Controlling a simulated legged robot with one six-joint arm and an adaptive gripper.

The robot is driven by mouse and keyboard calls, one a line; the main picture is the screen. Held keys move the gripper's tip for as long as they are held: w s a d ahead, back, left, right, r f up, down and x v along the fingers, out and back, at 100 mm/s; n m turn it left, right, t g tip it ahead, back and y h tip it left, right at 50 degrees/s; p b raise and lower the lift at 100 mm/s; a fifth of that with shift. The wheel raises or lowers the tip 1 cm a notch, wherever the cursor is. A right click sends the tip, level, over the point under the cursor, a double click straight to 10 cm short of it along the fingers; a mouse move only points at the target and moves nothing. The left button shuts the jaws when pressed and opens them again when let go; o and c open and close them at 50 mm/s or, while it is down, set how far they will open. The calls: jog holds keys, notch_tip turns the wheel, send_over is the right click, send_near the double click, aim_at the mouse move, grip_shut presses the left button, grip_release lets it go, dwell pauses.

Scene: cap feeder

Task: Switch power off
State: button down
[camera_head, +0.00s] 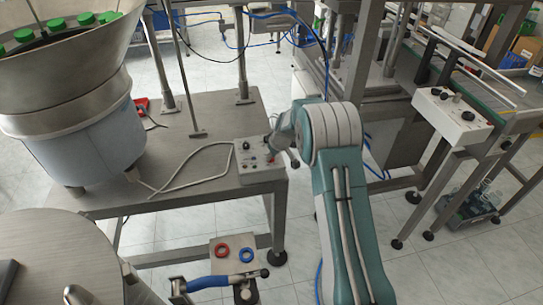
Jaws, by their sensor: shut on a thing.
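A small white control box (257,176) with dark knobs and small coloured buttons sits at the right front corner of the grey metal table. A cable runs from it to the left. My gripper (271,153) is at the right side of the box's panel, shut on a small control there. A bit of red shows by the fingertips. My gripper and the view angle partly hide this control, so its exact shape and position cannot be told.
A large steel bowl feeder (75,110) with green caps stands on the metal table (190,125) at left. A conveyor (475,85) with another white control box (452,112) stands at right. A stand with red and blue rings (233,262) is in front.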

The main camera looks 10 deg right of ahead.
dwell(0.4)
jog(key=c, duration=0.7)
grip_release()
jog(key=shift+w+f, duration=0.1)
jog(key=v, duration=1.2)
